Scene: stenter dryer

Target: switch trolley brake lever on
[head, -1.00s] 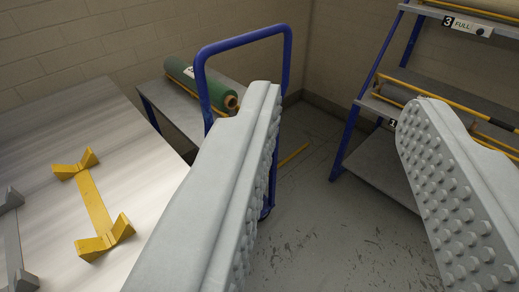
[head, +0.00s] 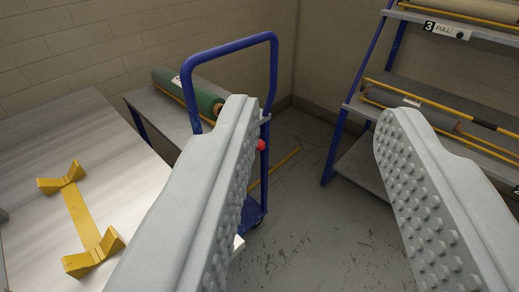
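The trolley has a blue tubular push handle (head: 230,50) that stands up in the middle of the head view, beyond my left finger. A small red knob (head: 261,145) shows low on the trolley's right side, just right of that finger; it may be the brake lever's end, but its shaft is hidden. The trolley's blue foot with a wheel (head: 252,213) shows below it. My gripper (head: 312,120) is open and empty, its two grey studded fingers wide apart in the foreground. The left finger hides much of the trolley.
A steel table (head: 80,140) with a yellow cradle (head: 82,218) is at left. A green roll (head: 180,88) lies on a grey bench behind the trolley. A blue-framed rack (head: 345,115) with rolls and yellow bars stands at right. Bare floor (head: 310,220) lies between the fingers.

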